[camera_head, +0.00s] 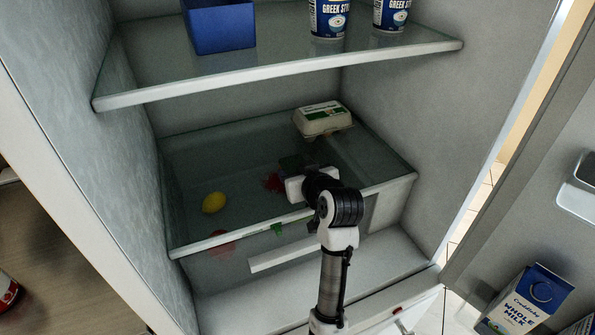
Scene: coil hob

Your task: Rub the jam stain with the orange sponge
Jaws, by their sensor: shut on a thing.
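The jam stain (273,182) is a small dark red patch on the lower glass shelf of the fridge, just left of my gripper. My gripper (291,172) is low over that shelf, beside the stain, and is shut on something. My own white and black wrist hides most of what it holds. Only a dark, shadowed shape shows at the jaws, and no orange is clear, so I take it to be the orange sponge. I cannot tell whether it touches the glass.
An egg carton (323,118) stands behind my gripper. A yellow lemon-like thing (214,203) is at left, on or below the glass. The upper shelf (290,66) overhangs, bearing a blue bin (219,26) and yogurt tubs (328,17). A milk carton (528,302) is at lower right.

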